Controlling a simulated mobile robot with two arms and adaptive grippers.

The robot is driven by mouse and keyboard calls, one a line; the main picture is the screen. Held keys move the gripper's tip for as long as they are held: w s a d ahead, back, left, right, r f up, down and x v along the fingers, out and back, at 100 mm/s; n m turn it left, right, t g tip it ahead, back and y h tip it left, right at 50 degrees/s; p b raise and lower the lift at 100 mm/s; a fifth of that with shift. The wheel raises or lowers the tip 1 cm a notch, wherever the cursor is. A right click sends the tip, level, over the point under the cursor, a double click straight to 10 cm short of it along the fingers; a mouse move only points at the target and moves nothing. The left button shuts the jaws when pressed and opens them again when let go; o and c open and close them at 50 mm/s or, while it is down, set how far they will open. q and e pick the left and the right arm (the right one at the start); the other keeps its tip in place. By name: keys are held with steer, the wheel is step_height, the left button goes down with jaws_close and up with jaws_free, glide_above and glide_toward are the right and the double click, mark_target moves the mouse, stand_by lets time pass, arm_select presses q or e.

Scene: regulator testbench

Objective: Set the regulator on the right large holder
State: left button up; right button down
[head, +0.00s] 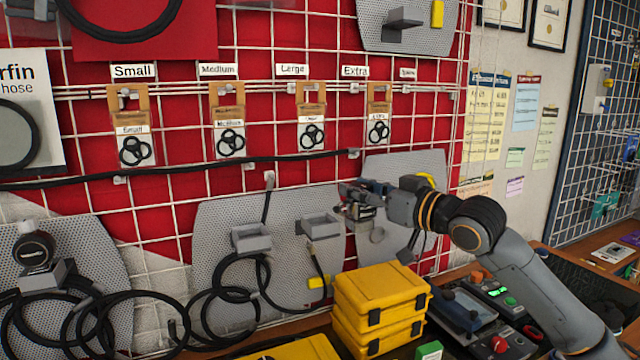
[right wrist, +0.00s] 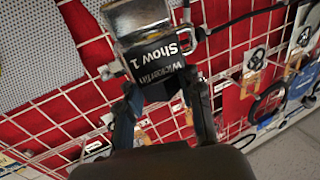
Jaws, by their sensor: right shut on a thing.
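My right gripper (head: 362,194) is shut on a dark regulator (head: 359,211) with a silvery end, held in front of the wall grid. In the right wrist view the regulator (right wrist: 152,42) sits between the two fingers, its black label reading "Show 1". Two grey box-like holders are on the middle perforated panel: a left one (head: 251,238) and a right one (head: 321,227). The gripper is above and right of the right one, apart from it in the picture. The right perforated panel (head: 425,168) is partly hidden behind my arm. My left gripper is not in view.
Another regulator (head: 37,250) sits on a holder at the lower left. Black hoses (head: 228,290) hang in loops below the middle holders. Stacked yellow cases (head: 382,295) stand on the bench below. Labelled hooks with black rings (head: 231,140) line the grid above.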

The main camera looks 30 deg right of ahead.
steer(key=f+p+x, duration=0.1)
steer(key=x, duration=0.2)
steer(key=f+p+x, duration=0.1)
steer(key=p+x, duration=0.1)
steer(key=x, duration=0.2)
steer(key=p+x, duration=0.1)
steer(key=x, duration=0.3)
steer(key=shift+w+f+p, duration=0.15)
steer(key=shift+f+p, duration=0.25)
steer(key=shift+f, duration=0.25)
steer(key=shift+f, duration=0.15)
steer(key=c, duration=0.9)
jaws_free()
steer(key=shift+f, duration=0.1)
steer(key=shift+o, duration=0.2)
